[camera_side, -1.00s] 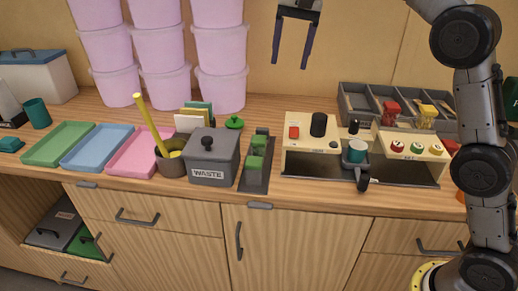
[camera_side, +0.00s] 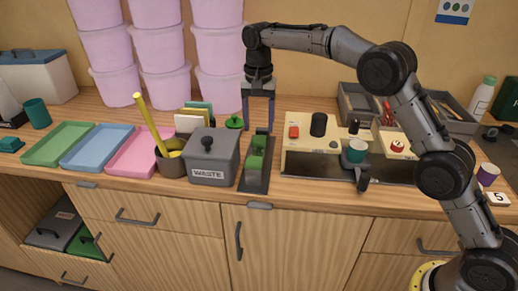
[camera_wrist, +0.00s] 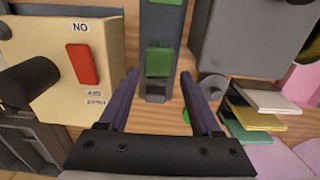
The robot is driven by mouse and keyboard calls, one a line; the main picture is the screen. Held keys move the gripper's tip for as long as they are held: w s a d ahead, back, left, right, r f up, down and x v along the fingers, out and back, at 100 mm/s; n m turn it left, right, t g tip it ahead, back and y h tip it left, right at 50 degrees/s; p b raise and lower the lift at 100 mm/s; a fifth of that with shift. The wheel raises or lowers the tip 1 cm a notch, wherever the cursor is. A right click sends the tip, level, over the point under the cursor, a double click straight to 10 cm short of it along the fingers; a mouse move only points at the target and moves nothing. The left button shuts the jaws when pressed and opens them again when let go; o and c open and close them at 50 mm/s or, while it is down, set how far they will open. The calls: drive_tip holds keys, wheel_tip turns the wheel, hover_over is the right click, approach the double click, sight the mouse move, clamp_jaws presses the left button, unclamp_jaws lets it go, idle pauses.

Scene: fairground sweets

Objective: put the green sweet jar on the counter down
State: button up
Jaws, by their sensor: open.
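No clear jar shape shows in green. Green blocks (camera_side: 257,160) sit in a narrow dark grey rack (camera_side: 254,181) on the counter; one green block also shows in the wrist view (camera_wrist: 159,62). A small green knobbed piece (camera_side: 234,123) lies behind the waste bin, and a sliver of green shows by the right finger in the wrist view. My gripper (camera_side: 258,127) is open and points down at the rack's far end. In the wrist view its fingertips (camera_wrist: 159,74) are spread to either side of the near green block, with nothing visibly held.
The grey waste bin (camera_side: 208,177) stands left of the rack. A cream control panel (camera_side: 300,146) with a red switch (camera_side: 294,132) stands right. A pot with a yellow stick (camera_side: 149,122) and a pink tray (camera_side: 128,158) are farther left. Pink tubs (camera_side: 221,91) stand behind.

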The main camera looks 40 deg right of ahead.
sight(259, 139)
drive_tip(key=shift+s+f, duration=0.2)
drive_tip(key=shift+f, duration=3.3)
clamp_jaws()
